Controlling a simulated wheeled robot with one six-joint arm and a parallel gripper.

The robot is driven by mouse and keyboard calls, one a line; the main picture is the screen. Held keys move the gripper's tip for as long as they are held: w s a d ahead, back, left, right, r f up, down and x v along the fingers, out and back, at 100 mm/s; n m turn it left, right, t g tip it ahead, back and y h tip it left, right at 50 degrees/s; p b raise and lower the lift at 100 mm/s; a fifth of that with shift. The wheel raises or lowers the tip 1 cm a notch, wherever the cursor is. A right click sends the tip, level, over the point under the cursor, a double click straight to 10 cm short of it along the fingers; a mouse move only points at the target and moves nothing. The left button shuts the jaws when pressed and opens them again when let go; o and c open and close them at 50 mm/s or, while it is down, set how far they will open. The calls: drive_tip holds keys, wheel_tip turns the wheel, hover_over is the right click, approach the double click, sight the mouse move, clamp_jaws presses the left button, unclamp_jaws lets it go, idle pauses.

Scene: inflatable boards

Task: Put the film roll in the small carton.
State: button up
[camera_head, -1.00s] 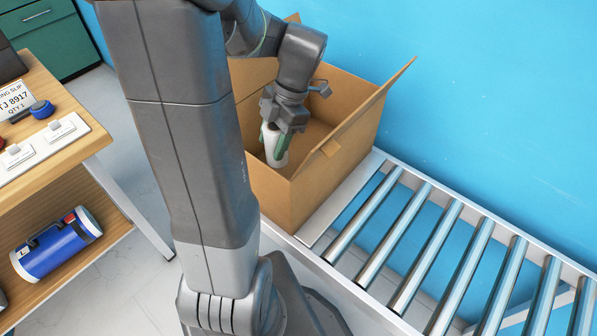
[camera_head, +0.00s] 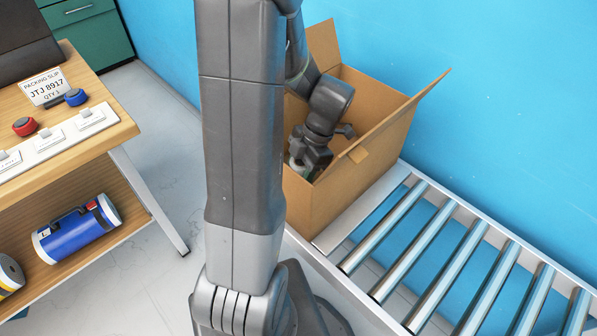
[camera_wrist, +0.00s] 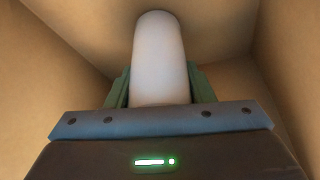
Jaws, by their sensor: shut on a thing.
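The film roll (camera_wrist: 160,60) is a pale white cylinder. In the wrist view it stands out between the green finger pads of my gripper (camera_wrist: 160,88), which is shut on it. Brown cardboard walls surround it there. My gripper (camera_head: 303,168) is down inside the carton in that view. The roll is mostly hidden there by the gripper and the carton's front wall. I cannot tell whether the roll touches the carton's floor.
The roller conveyor (camera_head: 440,260) runs to the lower right, its rollers bare. A wooden bench (camera_head: 110,135) at left holds a packing slip (camera_head: 45,87), a red knob (camera_head: 25,126) and a blue knob (camera_head: 76,97). A blue cylinder (camera_head: 78,232) lies on its lower shelf.

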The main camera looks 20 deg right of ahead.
drive_tip(key=shift+f, duration=0.25)
drive_tip(key=o, duration=1.1)
drive_tip(key=shift+r, duration=0.15)
drive_tip(key=shift+r, duration=0.25)
drive_tip(key=p+v, duration=0.1)
drive_tip(key=v, duration=1)
drive_tip(key=shift+d+r+p, duration=0.1)
drive_tip(key=shift+r+p, duration=0.2)
drive_tip(key=shift+r, duration=0.05)
